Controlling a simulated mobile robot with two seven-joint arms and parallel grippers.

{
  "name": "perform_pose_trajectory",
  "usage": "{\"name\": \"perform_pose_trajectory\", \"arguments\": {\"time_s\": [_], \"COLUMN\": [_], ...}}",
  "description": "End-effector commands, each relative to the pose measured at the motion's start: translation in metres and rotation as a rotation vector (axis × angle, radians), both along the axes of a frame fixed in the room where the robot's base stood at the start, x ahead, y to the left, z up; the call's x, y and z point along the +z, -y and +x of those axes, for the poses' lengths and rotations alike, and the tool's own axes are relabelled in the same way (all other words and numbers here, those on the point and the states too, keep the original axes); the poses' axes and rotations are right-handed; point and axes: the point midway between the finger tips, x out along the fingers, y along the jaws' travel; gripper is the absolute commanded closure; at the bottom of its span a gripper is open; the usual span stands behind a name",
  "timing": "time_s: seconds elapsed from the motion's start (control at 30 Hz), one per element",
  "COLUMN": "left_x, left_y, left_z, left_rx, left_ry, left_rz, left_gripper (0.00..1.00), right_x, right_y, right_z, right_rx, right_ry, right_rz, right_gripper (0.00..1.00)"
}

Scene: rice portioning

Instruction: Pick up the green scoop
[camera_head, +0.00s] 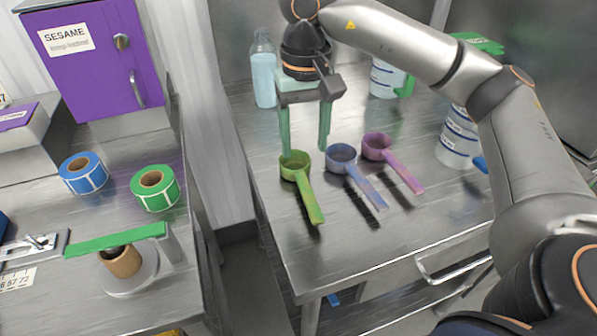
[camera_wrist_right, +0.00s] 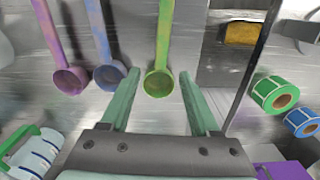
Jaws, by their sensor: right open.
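The green scoop (camera_head: 308,192) lies on the metal table, its cup toward the back and its handle toward the front edge. My right gripper (camera_head: 305,150) is open above the cup end of the green scoop, pointing down. In the right wrist view the green scoop's cup (camera_wrist_right: 158,84) shows between the two open fingertips (camera_wrist_right: 158,82), with its handle running away upward. I cannot tell whether the fingers touch it. My left gripper is not in view.
A blue scoop (camera_head: 359,177) and a pink scoop (camera_head: 394,160) lie close to the right of the green one. A clear bottle (camera_head: 263,72) and white tubs (camera_head: 457,140) stand behind. A gap separates this table from the left counter (camera_head: 60,225) with tape rolls (camera_head: 155,188).

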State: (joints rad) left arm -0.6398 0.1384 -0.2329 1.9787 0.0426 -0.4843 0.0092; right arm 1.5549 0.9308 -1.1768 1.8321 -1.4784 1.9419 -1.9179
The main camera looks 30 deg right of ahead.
Motion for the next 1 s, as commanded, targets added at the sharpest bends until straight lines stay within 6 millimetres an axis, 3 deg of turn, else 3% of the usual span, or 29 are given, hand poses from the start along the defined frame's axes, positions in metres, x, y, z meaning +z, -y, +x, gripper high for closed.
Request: {"name": "perform_pose_trajectory", "arguments": {"time_s": [0.13, 0.43, 0.7, 1.0], "left_x": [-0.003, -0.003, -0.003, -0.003], "left_y": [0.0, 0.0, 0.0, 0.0], "left_z": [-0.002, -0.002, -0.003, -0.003], "left_rx": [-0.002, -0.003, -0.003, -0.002], "left_ry": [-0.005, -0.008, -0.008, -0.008], "left_rz": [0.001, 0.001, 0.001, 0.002], "left_gripper": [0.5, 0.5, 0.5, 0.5], "right_x": [-0.028, -0.054, -0.092, -0.097], "right_y": [0.0, -0.001, -0.003, -0.003], "right_z": [-0.001, -0.001, -0.003, -0.003], "right_rx": [0.0, 0.0, -0.001, -0.001], "right_ry": [-0.003, -0.001, -0.002, 0.0], "right_rz": [-0.001, 0.0, 0.001, 0.001], "right_gripper": [0.38, 0.38, 0.38, 0.38]}}
